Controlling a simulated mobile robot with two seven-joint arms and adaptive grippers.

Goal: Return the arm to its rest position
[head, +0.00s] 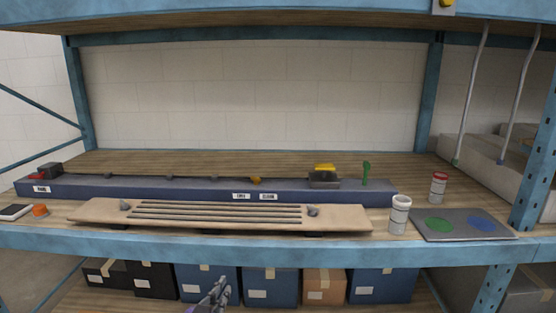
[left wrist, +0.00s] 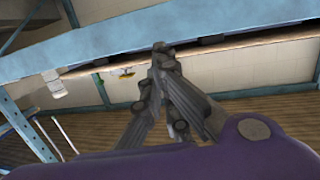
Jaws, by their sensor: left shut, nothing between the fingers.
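My left gripper (head: 217,293) shows at the bottom of the head view, a little left of the middle. It is below the blue front beam of the shelf, in front of the lower boxes. In the left wrist view the gripper (left wrist: 160,50) points up toward the blue beam (left wrist: 200,28), its dark fingers closed together at the tips. Nothing is held between them. My right gripper is in neither view.
The shelf's blue front beam (head: 200,246) runs above the gripper. On the shelf are a slotted wooden board (head: 90,212), a long blue rail (head: 130,189), two white cups and a grey mat (head: 460,232) with green and blue spots. Several boxes (head: 270,288) stand below.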

